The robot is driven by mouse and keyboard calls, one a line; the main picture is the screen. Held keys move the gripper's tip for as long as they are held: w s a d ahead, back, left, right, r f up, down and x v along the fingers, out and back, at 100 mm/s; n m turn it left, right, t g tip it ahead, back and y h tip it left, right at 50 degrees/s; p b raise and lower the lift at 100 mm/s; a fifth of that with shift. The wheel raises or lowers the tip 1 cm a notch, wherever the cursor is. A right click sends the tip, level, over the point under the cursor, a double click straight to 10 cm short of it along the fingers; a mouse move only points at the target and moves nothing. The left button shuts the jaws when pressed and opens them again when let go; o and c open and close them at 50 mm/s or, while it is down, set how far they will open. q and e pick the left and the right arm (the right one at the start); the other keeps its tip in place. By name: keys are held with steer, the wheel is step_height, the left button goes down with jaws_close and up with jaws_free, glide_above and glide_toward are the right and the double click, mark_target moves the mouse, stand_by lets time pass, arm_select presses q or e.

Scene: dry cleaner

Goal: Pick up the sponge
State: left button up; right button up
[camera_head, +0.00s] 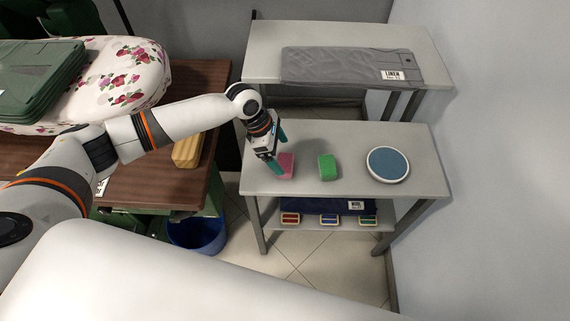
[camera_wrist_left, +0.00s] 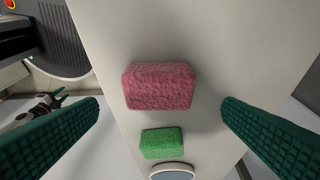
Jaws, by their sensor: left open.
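A pink sponge (camera_head: 286,166) lies at the left end of the grey table, and a green sponge (camera_head: 328,167) lies to its right. My left gripper (camera_head: 277,153) is at the pink sponge, its fingers pointing down. In the left wrist view the pink sponge (camera_wrist_left: 160,86) sits between the two widely spread green fingers, with gaps on both sides. The green sponge (camera_wrist_left: 162,143) lies beyond it, apart from the fingers. My left gripper is open and empty.
A round blue-topped disc (camera_head: 388,164) lies at the table's right (camera_head: 418,140). The shelf below holds several brushes (camera_head: 329,219) and a dark folded cloth. Behind, a higher table holds grey folded linen (camera_head: 345,66). A yellow block (camera_head: 187,151) lies on the brown table at left.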

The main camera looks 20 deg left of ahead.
mark_target(285, 162)
arm_select(q)
steer(key=x, duration=0.5)
steer(key=shift+s+a+f, duration=0.1)
steer(key=shift+a, duration=0.05)
steer(key=shift+c, duration=0.6)
steer(key=c, duration=0.9)
